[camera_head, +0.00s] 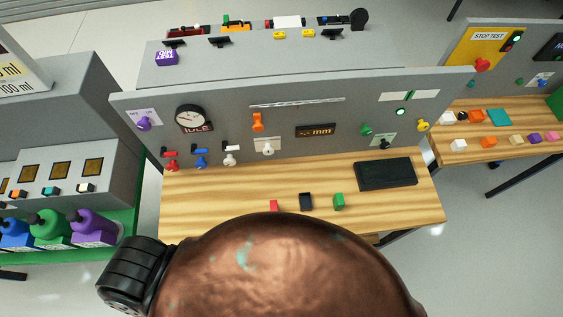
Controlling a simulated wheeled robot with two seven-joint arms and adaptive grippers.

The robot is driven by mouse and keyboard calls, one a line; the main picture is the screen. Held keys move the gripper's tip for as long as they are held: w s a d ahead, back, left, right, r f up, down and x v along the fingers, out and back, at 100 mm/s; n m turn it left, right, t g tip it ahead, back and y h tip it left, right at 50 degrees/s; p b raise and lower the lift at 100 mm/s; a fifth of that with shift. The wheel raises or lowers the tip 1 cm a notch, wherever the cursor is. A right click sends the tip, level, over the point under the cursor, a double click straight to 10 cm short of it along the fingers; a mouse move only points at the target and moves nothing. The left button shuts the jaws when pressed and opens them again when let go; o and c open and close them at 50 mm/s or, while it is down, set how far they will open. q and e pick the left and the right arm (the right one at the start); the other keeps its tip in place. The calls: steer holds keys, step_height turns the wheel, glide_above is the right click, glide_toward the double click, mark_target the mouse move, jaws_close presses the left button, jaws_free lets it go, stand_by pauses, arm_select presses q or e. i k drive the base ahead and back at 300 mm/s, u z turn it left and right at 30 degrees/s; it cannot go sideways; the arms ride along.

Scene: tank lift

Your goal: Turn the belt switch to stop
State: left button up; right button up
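A grey panel (221,105) above a wooden bench carries several knobs and levers. Its turnable-looking parts include a purple knob (144,123), an orange lever (258,121), a white knob on a plate (267,147), a green knob (366,129), a black knob on a pale plate (384,143) and a yellow knob (423,125). The labels are too small to read, so I cannot tell which is the belt switch or how it is set. Neither gripper can be made out.
A large copper rounded body (290,265) fills the bottom middle, with a black ribbed part (135,275) at its left. The bench (220,195) holds small blocks and a black tray (385,174). Bottles (92,228) stand left; another bench (470,155) stands right.

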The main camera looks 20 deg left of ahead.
mark_target(385, 145)
steer(key=u, duration=1.05)
steer(key=k, duration=0.65)
steer(key=z, duration=0.45)
